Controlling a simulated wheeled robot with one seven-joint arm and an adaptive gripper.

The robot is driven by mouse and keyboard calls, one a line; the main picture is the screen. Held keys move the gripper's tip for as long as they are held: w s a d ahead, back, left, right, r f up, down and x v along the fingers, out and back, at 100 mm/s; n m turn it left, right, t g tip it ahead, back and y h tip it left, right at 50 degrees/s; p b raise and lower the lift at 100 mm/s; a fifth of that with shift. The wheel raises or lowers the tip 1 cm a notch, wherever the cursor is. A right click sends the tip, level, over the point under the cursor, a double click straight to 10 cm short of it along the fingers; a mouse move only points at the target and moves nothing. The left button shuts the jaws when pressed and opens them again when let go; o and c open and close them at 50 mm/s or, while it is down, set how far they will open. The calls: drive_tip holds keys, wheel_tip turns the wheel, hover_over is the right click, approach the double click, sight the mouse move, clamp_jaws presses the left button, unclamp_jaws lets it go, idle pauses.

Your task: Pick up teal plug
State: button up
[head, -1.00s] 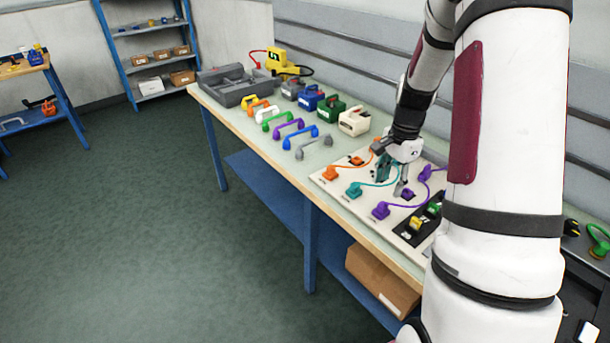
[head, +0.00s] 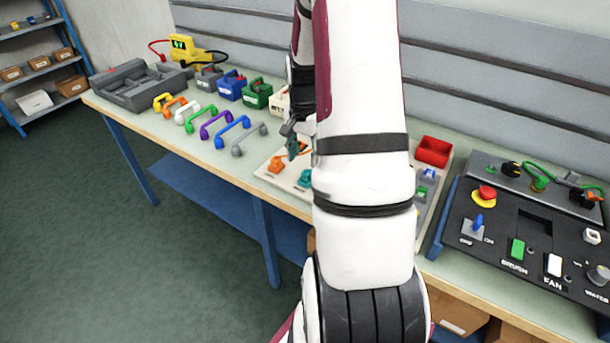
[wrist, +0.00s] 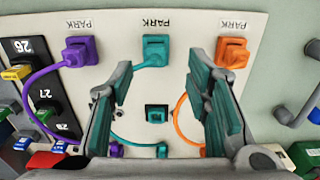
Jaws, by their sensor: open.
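The teal plug (wrist: 156,47) sits at the middle PARK spot of a light panel (wrist: 120,20) in the wrist view, between a purple plug (wrist: 79,51) and an orange plug (wrist: 232,53). Its teal cord loops toward a teal connector at the lower edge, partly hidden by my left finger. The teal plug also shows in the head view (head: 304,178), beside my arm. My gripper (wrist: 160,74) is open and empty above the panel, its fingers to either side of the teal plug in the picture, apart from it. The gripper also shows in the head view (head: 293,140), partly hidden by my arm.
A teal square socket (wrist: 157,114) lies between the fingers in the wrist view. Orange and purple cords curve close by. Several coloured handles (head: 215,123) lie left of the panel. A red bin (head: 433,151) and a black control console (head: 520,225) stand to the right.

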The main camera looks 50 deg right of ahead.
sight(305, 173)
drive_tip(key=shift+s+d+f+p, duration=0.15)
drive_tip(key=shift+f+p, duration=0.1)
drive_tip(key=shift+f, duration=1.4)
drive_tip(key=shift+s+a+f+p, duration=0.15)
drive_tip(key=shift+f+p, duration=0.1)
drive_tip(key=shift+f, duration=1.4)
drive_tip(key=shift+d, duration=0.1)
drive_tip(key=shift+c, duration=0.3)
clamp_jaws()
